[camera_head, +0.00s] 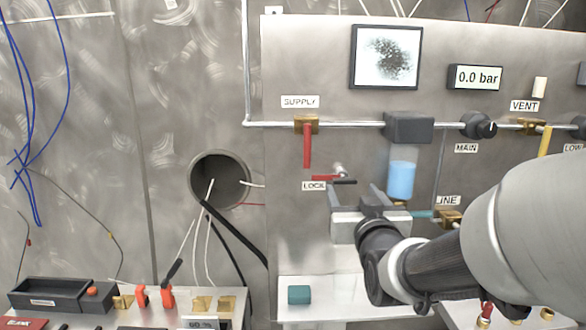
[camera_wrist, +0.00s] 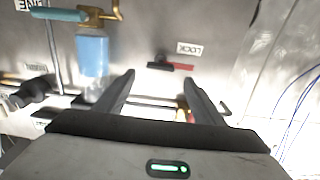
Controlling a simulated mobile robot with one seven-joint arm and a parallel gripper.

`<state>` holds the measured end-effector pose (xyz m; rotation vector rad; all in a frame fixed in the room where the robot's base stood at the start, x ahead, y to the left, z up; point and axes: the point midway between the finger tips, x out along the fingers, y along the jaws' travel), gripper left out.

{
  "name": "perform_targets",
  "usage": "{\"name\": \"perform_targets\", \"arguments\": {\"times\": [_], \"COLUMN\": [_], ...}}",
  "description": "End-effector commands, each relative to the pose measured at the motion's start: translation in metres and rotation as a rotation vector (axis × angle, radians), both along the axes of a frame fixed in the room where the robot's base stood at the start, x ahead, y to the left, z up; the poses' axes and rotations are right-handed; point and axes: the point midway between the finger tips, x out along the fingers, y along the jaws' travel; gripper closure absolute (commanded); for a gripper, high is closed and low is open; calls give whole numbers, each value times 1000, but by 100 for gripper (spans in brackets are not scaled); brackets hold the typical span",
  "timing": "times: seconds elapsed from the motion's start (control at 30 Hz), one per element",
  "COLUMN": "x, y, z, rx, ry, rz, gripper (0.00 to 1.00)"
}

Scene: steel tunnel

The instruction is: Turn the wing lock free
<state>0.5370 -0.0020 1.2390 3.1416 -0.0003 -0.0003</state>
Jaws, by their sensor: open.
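The wing lock (camera_head: 336,179) is a small dark and red handle on the steel panel, right of the white LOCK label (camera_head: 313,186). It also shows in the wrist view (camera_wrist: 171,66), upside down, beside the mirrored-looking label (camera_wrist: 189,48). My gripper (camera_head: 354,190) is open and empty. In the head view its fingers point up toward the panel just below and right of the lock. In the wrist view the lock sits beyond the gap between the two fingertips (camera_wrist: 160,75), apart from both.
A blue-filled clear bowl (camera_head: 402,179) hangs right of my fingers. A red SUPPLY lever (camera_head: 307,146) hangs above the lock. A teal LINE handle (camera_head: 425,214) is at the right. A teal block (camera_head: 299,294) sits on the ledge below. A round hole (camera_head: 219,180) opens at the left.

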Motion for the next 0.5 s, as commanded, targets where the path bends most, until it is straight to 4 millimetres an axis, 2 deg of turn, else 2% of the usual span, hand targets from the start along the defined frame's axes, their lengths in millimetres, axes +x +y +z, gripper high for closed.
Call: {"name": "perform_targets", "arguments": {"times": [0.03, 0.2, 0.33, 0.5], "x": [13, 47, 67, 81], "y": [0, 0, 0, 0], "z": [-1, -1, -1, -1], "rx": [-2, -1, -1, 0], "ry": [2, 1, 1, 1], "rz": [0, 1, 0, 0], "gripper": [38, 38, 38, 38]}}
